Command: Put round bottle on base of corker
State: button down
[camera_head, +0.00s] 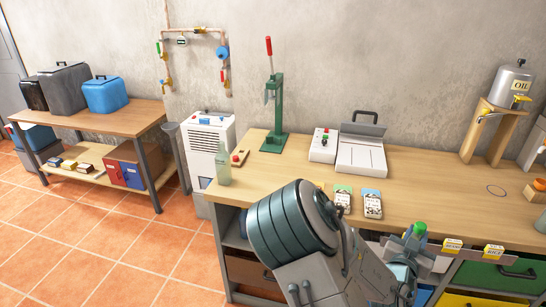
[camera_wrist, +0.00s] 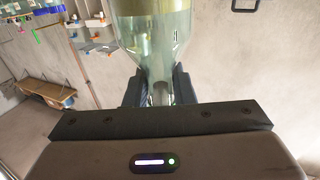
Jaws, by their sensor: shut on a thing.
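The green corker (camera_head: 276,110) with a red-tipped lever stands upright near the back left of the workbench. Its base (camera_head: 273,143) looks bare. A pale green bottle (camera_head: 223,165) stands upright at the bench's left front corner. In the wrist view, my gripper (camera_wrist: 158,90) is shut around the narrow neck of a clear greenish round bottle (camera_wrist: 152,40). The bottle's wide body extends away beyond the fingers, and its far end is cut off by the picture edge.
The workbench (camera_head: 430,178) has free room in its middle. A white machine (camera_head: 361,153) and a switch box (camera_head: 323,145) stand right of the corker. Two small packs (camera_head: 372,203) lie near the front edge. An oil canister (camera_head: 511,85) on a wooden stand is at right.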

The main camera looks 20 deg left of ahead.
aim_at(272, 146)
jog(key=u, duration=0.4)
jog(key=k, duration=0.9)
jog(key=u, duration=1.05)
jog(key=i, duration=1.3)
jog(key=z, duration=1.05)
jog(key=i, duration=1.25)
jog(key=z, duration=0.05)
